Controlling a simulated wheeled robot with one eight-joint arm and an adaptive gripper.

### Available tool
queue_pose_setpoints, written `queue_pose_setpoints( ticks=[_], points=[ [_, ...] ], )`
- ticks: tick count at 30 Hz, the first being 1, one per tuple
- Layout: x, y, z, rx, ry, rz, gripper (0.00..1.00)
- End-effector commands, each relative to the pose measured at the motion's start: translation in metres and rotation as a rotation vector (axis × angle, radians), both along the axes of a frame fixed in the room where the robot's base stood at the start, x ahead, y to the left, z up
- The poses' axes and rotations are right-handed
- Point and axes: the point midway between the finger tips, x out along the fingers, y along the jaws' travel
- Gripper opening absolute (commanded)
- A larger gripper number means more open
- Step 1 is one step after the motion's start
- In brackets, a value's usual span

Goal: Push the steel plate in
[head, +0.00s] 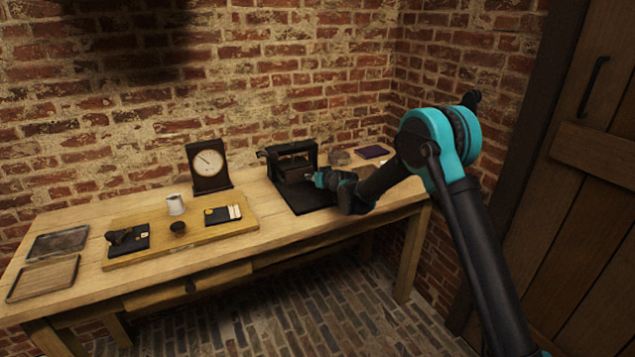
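A black open-fronted apparatus (292,148) stands on the right part of the wooden table, with a black mat or base (303,203) in front of it. A dark, flat piece (294,173) shows inside its frame; I cannot tell if this is the steel plate. My gripper (315,177) is at the front right of the apparatus, close to this piece. At this size I cannot tell whether it touches anything or whether its fingers are open or shut. My arm hides part of the mat's right side.
A dial instrument (209,166) stands left of the apparatus. Two shallow trays (44,279) lie at the table's left end. A purple book-like item (374,152) lies at the back right.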

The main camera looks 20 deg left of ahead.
Motion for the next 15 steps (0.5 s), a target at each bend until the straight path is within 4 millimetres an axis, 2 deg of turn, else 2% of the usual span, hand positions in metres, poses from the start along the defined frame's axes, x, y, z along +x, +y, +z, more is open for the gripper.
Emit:
queue_pose_setpoints(
  ticks=[13,14,15],
  points=[
    [0.0037,0.0045,0.0006,0.002,-0.001,0.000,0.00],
    [0.0038,0.0045,0.0007,0.002,-0.002,0.000,0.25],
    [0.0038,0.0045,0.0007,0.002,-0.002,0.000,0.30]
  ],
)
